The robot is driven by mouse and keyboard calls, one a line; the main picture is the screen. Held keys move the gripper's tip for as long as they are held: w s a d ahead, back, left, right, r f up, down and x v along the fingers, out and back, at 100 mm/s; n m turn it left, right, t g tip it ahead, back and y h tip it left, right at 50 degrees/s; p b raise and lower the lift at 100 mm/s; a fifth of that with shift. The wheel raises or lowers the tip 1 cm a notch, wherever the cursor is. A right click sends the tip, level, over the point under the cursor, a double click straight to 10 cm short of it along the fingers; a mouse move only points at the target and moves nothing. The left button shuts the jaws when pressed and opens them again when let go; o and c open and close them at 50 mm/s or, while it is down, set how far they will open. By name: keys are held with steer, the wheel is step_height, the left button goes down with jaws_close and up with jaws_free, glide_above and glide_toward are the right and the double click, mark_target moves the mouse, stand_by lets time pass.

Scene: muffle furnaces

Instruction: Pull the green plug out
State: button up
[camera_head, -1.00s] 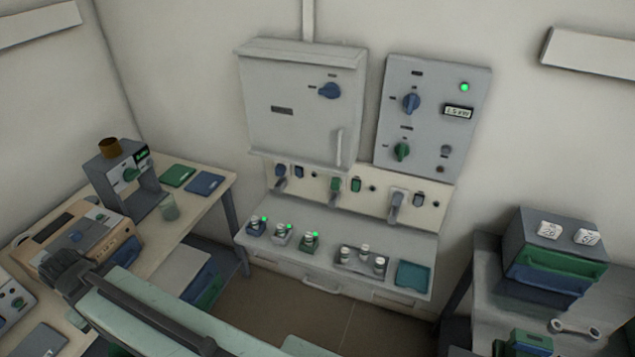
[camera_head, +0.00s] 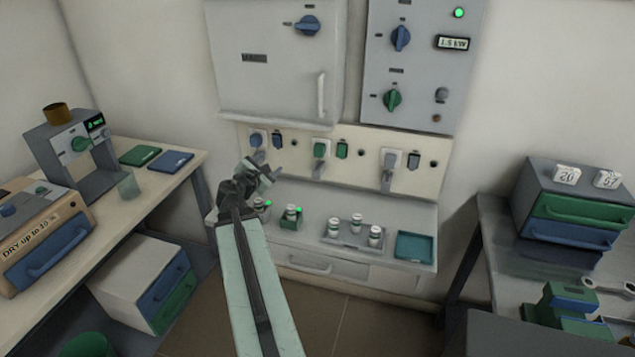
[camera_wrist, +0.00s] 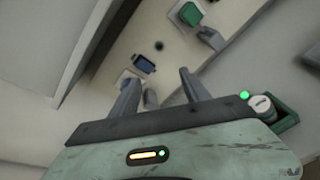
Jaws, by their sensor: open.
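The green plug (camera_head: 319,149) sits in the cream socket panel below the grey cabinet, with a grey cord part hanging under it. In the wrist view the green plug (camera_wrist: 190,14) is at the top, beyond my right finger and cut close to the frame edge. My gripper (camera_head: 269,164) is open and empty, in front of the left part of the panel, left of and lower than the green plug. In the wrist view my gripper's fingers (camera_wrist: 158,76) are apart, with a blue switch (camera_wrist: 145,63) behind the gap. The blue plug (camera_head: 256,139) is just above my gripper.
A green switch (camera_head: 342,150) is right beside the green plug. A grey plug (camera_head: 389,158) is farther right. Small jars (camera_head: 357,228) and a teal tray (camera_head: 415,246) stand on the ledge below. The cabinet handle (camera_head: 321,95) hangs above the panel.

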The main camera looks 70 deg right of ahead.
mark_target(318, 150)
steer(key=s+d+f+n+h+b, duration=0.2)
steer(key=s+d+n+b, duration=0.2)
steer(key=s+d+n, duration=0.5)
steer(key=d, duration=0.2)
steer(key=s+d+m, duration=0.1)
steer(key=d, duration=0.1)
steer(key=d+m, duration=0.1)
steer(key=d, duration=0.2)
steer(key=shift+s+r, duration=0.15)
steer(key=shift+s, duration=0.25)
steer(key=shift+c, duration=0.3)
jaws_close()
steer(key=shift+a, duration=0.1)
